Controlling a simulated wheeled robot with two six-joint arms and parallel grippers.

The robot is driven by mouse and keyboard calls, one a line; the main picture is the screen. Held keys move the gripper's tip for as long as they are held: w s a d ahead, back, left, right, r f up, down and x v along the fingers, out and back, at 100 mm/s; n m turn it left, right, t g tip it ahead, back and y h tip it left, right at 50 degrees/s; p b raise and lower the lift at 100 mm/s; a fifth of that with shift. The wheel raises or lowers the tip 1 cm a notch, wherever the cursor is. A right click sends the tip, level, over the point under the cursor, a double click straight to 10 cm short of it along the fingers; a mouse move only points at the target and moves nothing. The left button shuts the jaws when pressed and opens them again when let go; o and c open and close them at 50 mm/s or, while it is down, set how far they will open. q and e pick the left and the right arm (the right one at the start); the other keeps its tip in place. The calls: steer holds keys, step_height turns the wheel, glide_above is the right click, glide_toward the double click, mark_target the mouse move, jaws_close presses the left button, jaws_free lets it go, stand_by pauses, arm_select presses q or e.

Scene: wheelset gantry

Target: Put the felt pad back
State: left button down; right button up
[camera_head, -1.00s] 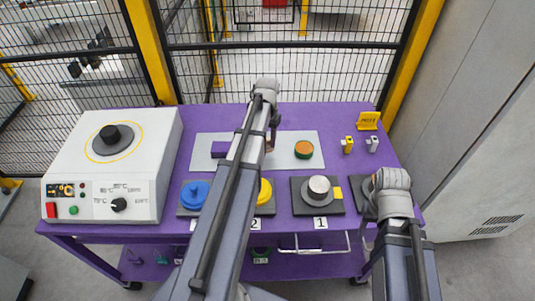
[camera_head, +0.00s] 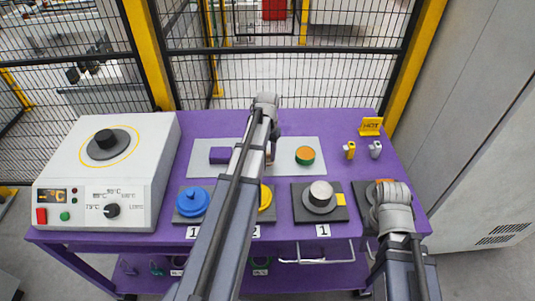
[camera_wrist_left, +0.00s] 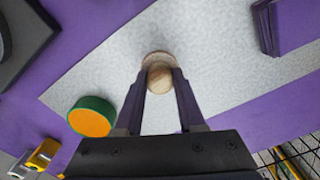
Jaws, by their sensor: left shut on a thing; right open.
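My left gripper (camera_head: 271,154) is over the middle of the grey mat (camera_head: 200,168), its fingertips mostly hidden by my arm in the head view. In the left wrist view it is shut on a tan, wood-like knob (camera_wrist_left: 160,76) with a wider round base. The base appears close to or on the mat; I cannot tell whether it touches. I cannot tell for sure which thing is the felt pad. A green disc with an orange top (camera_head: 305,155) lies on the mat, apart from the gripper. My right gripper (camera_head: 385,190) is open above a dark square plate at the right, its fingers largely hidden.
A purple block (camera_head: 220,156) stands on the mat's left part. Along the front are a blue part (camera_head: 193,200), a yellow part (camera_head: 265,198) and a silver knob (camera_head: 320,192) on dark plates.

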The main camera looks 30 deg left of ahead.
mark_target(268, 153)
arm_select(q)
steer(key=c, duration=0.5)
jaws_free()
step_height(268, 153, up, 12)
steer(key=p, duration=1.2)
steer(key=shift+r+p, duration=0.15)
steer(key=shift+p, duration=0.15)
steer(key=shift+d, duration=0.1)
steer(key=s+d+m, duration=0.1)
steer(key=s+d, duration=0.4)
steer(key=d, duration=0.5)
steer(key=s+d+m, duration=0.2)
steer(key=s+d, duration=0.4)
steer(key=d, duration=0.4)
steer(key=s+d+m+y, duration=0.1)
steer(key=s+d, duration=0.4)
steer(key=d, duration=0.5)
steer(key=shift+s+d+m, duration=0.15)
steer(key=shift+s+m, duration=0.2)
steer(key=shift+m, duration=0.05)
